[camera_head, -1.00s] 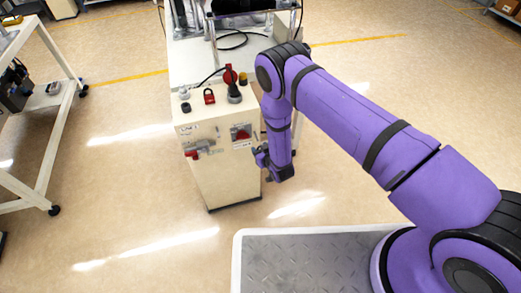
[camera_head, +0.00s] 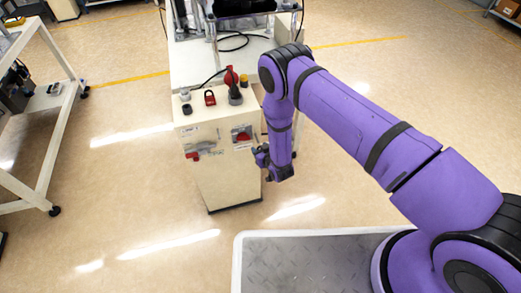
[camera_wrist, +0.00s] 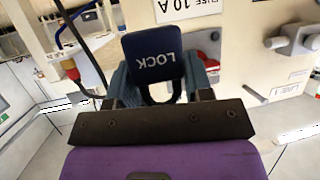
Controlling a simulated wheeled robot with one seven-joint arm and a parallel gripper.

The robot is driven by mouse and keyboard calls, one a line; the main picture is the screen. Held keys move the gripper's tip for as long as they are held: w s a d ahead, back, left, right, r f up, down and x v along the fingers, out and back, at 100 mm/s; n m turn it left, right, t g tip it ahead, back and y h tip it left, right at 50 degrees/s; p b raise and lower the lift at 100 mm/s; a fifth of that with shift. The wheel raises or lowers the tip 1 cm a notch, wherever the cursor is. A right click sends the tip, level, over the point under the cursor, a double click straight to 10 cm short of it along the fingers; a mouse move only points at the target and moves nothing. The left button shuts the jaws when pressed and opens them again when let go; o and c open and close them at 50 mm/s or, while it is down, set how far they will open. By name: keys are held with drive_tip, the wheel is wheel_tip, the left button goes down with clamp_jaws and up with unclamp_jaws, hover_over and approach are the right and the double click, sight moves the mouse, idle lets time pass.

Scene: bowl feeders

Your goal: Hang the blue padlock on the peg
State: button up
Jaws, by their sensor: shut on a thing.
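The blue padlock (camera_wrist: 152,57), with white LOCK lettering upside down, is in my gripper (camera_wrist: 159,80) in the wrist view. Its dark shackle (camera_wrist: 160,97) points down in the picture, toward my palm, partly hidden between the fingers. In the head view my gripper (camera_head: 266,160) hangs beside the front right edge of the cream cabinet (camera_head: 222,180); the padlock cannot be made out there. A short metal peg (camera_wrist: 256,94) sticks out of the pale panel at right in the wrist view, apart from the padlock.
A red padlock (camera_head: 209,97) and several knobs stand on the cabinet top. Red-marked fittings (camera_head: 241,135) are on its front. A white-framed table (camera_head: 55,130) stands at left; open floor lies between.

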sight(258, 141)
drive_tip(key=shift+w+a, duration=0.2)
drive_tip(key=shift+w, duration=0.55)
drive_tip(key=shift+w+a, duration=0.2)
drive_tip(key=shift+w, duration=0.5)
drive_tip(key=shift+w+a, duration=0.2)
drive_tip(key=shift+w, duration=0.55)
idle(1.0)
drive_tip(key=shift+f, duration=0.3)
idle(0.6)
drive_tip(key=o, duration=1.3)
drive_tip(key=shift+o, duration=0.2)
drive_tip(key=shift+v, duration=3.2)
drive_tip(key=shift+s+d+r, duration=0.1)
drive_tip(key=shift+s+d, duration=0.05)
drive_tip(key=shift+s, duration=0.1)
